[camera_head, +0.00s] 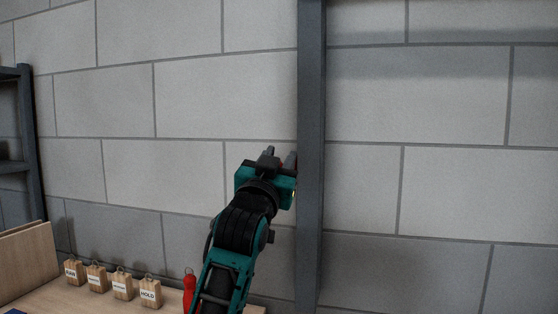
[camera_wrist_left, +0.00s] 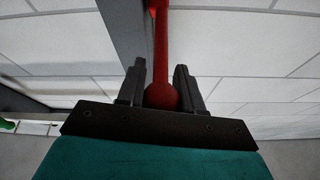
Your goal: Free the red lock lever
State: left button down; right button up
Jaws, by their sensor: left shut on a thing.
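The red lock lever (camera_wrist_left: 161,45) shows in the left wrist view as a red bar with a round knob at its near end. My left gripper (camera_wrist_left: 160,70) has one dark finger on each side of the lever near the knob and is shut on it. In the head view my left gripper (camera_head: 281,158) is raised against the left side of a grey upright post (camera_head: 311,120). There the gripper hides nearly all of the lever. The lever's mounting cannot be made out. My right gripper is not in view.
A wooden bench (camera_head: 60,299) at lower left holds several wooden blocks with labels and wire loops, one reading HOLD (camera_head: 149,293). A red object (camera_head: 189,287) stands beside my left arm. A dark shelf frame (camera_head: 27,150) is at far left. The space right of the post is clear.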

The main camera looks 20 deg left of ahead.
pick_arm(q)
jog(key=shift+a, duration=0.1)
dwell(0.6)
jog(key=c, duration=0.8)
grip_release()
jog(key=shift+w+f, duration=0.1)
jog(key=v, duration=1.2)
